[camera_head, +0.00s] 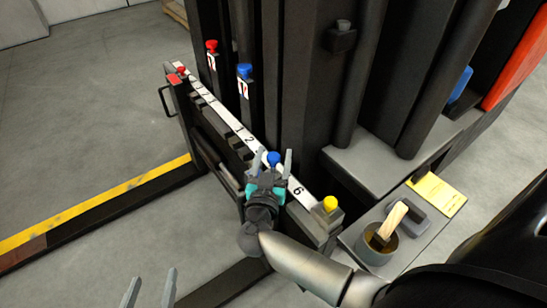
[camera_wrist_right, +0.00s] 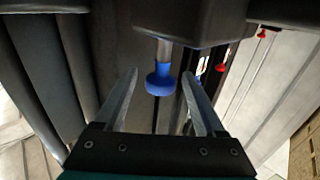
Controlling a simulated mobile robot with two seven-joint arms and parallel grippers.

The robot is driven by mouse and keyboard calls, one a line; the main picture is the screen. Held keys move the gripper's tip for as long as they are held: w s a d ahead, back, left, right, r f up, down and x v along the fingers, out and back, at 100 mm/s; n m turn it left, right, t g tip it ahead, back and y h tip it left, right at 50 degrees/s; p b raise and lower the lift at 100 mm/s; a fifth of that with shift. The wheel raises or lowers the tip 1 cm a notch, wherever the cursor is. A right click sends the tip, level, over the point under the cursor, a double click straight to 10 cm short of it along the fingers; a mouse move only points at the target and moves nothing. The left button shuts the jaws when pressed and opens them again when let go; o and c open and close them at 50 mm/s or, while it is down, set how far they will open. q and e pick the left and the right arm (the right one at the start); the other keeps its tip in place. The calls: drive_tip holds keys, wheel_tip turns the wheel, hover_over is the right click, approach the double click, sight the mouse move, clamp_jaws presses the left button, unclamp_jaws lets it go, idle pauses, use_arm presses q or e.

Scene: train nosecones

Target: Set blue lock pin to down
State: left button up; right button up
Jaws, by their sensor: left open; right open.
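A blue lock pin (camera_head: 273,158) with a round knob stands on the numbered white strip of the dark rail. In the right wrist view its knob (camera_wrist_right: 158,80) sits on a grey stem, with some of that stem exposed. My right gripper (camera_head: 272,164) is open, its fingers on either side of the knob; the fingers (camera_wrist_right: 165,95) show no clear contact with it. Another blue-topped pin (camera_head: 244,71) stands further back on a labelled post. My left gripper (camera_head: 150,288) is open and empty at the bottom left, over the floor.
A yellow knob (camera_head: 330,204) stands at the rail's near end. Red knobs (camera_head: 211,45) are at the far end. Tall dark columns (camera_head: 305,80) rise right behind the rail. A cup (camera_head: 377,245) with a wooden-handled tool stands at right.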

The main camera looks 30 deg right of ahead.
drive_tip(key=shift+c, duration=0.4)
clamp_jaws()
idle(1.1)
